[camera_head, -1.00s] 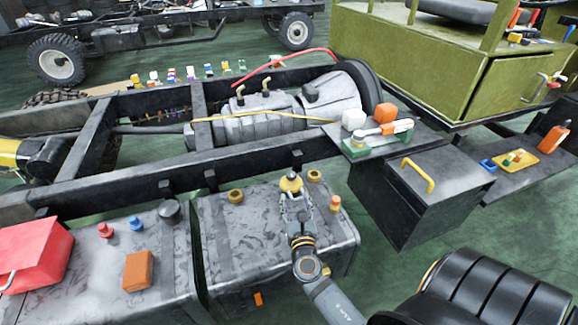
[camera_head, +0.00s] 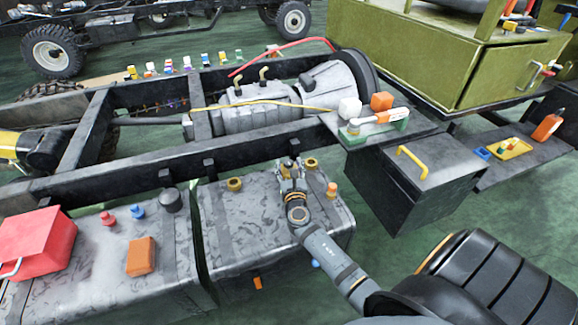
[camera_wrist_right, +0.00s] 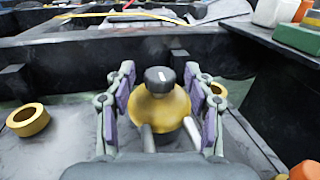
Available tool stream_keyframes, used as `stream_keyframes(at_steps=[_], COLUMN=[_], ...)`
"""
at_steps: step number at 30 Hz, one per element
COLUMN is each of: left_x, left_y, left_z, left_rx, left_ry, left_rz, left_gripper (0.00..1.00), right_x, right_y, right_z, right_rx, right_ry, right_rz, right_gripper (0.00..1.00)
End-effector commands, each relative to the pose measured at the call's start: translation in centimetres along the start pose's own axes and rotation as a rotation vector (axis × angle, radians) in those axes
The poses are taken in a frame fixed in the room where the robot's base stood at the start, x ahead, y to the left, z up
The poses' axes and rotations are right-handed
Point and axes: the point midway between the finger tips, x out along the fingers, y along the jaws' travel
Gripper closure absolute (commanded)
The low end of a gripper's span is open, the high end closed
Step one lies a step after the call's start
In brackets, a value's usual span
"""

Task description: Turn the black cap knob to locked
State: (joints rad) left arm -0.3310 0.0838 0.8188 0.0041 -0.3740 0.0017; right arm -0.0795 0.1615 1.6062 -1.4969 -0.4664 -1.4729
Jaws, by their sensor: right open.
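The black cap knob (camera_wrist_right: 160,77) has a short white line on its top and sits on a rounded yellow body (camera_wrist_right: 160,108) on the grey tank. In the right wrist view it stands between the two spread fingers of my right gripper (camera_wrist_right: 160,92), with a gap on each side. In the head view my right gripper (camera_head: 291,172) is over the rear part of the right-hand tank (camera_head: 235,215) and largely hides the knob. My right gripper is open and holds nothing. I cannot tell which position the white line stands for. My left gripper is not in view.
Yellow rings (camera_head: 234,184) and an orange-topped fitting (camera_head: 332,190) stand close by on the tank. The dark chassis rail (camera_head: 130,167) runs behind. A black box with a yellow handle (camera_head: 412,160) is to the right.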

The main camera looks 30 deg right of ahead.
Motion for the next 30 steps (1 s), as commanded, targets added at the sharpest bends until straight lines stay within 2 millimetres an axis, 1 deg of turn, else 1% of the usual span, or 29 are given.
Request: stream_keyframes(at_steps=[1, 2, 13, 22, 26, 30], left_x=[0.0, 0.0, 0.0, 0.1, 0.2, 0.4], left_y=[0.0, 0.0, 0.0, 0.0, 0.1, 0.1], left_z=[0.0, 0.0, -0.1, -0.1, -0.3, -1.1], left_rx=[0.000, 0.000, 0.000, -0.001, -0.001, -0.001], left_ry=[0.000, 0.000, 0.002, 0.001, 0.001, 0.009], left_rz=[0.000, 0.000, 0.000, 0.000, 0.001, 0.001], left_gripper=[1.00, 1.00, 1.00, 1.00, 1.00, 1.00], right_x=[0.0, 0.0, 0.0, -0.1, 0.0, 0.0], right_y=[0.0, 0.0, 0.0, 0.1, 0.3, 0.5], right_z=[0.0, 0.0, 0.0, 0.0, -0.1, -0.1], right_rx=[0.000, 0.000, 0.000, 0.002, 0.004, 0.006], right_ry=[0.000, 0.000, 0.000, 0.000, 0.000, 0.001], right_rz=[0.000, 0.000, 0.000, -0.036, -0.098, -0.200], right_gripper=[0.46, 0.49, 0.99, 1.00, 1.00, 1.00])
